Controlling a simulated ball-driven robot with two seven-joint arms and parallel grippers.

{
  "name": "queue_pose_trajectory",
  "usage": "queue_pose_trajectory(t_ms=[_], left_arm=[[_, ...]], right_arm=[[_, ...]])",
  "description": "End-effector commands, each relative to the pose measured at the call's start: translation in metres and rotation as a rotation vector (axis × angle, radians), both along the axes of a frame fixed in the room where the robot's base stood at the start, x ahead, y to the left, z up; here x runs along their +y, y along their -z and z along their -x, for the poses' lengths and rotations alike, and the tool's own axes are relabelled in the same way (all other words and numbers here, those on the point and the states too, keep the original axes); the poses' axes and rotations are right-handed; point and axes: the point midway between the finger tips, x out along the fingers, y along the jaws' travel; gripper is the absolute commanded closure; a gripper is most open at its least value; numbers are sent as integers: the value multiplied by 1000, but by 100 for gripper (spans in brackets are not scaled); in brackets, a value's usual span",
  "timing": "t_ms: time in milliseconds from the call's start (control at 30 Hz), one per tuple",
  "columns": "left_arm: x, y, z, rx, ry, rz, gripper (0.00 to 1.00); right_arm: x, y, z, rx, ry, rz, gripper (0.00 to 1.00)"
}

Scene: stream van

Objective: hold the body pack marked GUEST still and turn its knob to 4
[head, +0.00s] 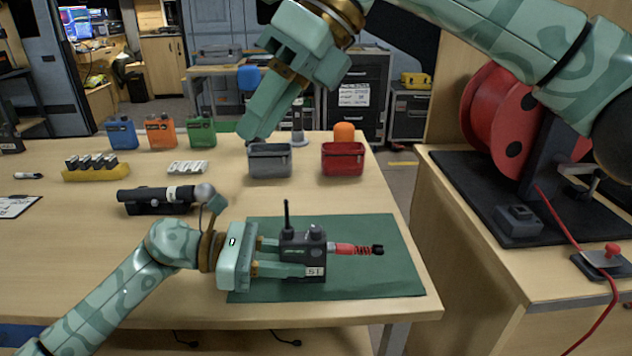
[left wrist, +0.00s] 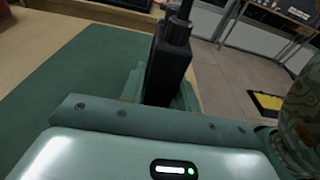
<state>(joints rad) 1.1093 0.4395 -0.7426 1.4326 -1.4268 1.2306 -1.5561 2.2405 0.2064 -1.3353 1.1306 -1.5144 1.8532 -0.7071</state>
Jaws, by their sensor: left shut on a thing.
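A dark body pack (head: 303,247) stands upright on the green mat (head: 375,268), with an antenna and a knob (head: 316,232) on its top. A small white label on its front is too small to read surely, and no GUEST mark is legible. A red plug with a coiled black-and-red end sticks out to its right. My left gripper (head: 290,257) comes from the left and is shut on the pack, which also shows in the left wrist view (left wrist: 166,72). The knob's setting cannot be read. My right gripper (head: 250,130) hangs above the table, away from the pack; its fingers overlap in this view.
A grey bin (head: 270,162) and a red bin (head: 343,160) stand behind the mat. A black handheld microphone in a stand (head: 150,203) lies left of the mat. Blue, orange and green packs (head: 160,133) stand at the back left. A red cable reel (head: 500,110) is on the right bench.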

Motion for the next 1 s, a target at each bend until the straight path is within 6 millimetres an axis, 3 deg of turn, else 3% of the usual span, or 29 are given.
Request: queue_pose_trajectory(t_ms=[100, 233, 433, 1000], left_arm=[[0, 1, 0, 2, 0, -1, 98], [0, 1, 0, 1, 0, -1, 98], [0, 1, 0, 1, 0, -1, 98], [0, 1, 0, 2, 1, -1, 98]], right_arm=[[-15, 56, -9, -82, -3, 348, 70], [-40, 93, -28, -148, -27, 519, 70], [-56, 114, -38, -184, -52, 607, 70], [-56, 164, -38, -182, -54, 605, 70]])
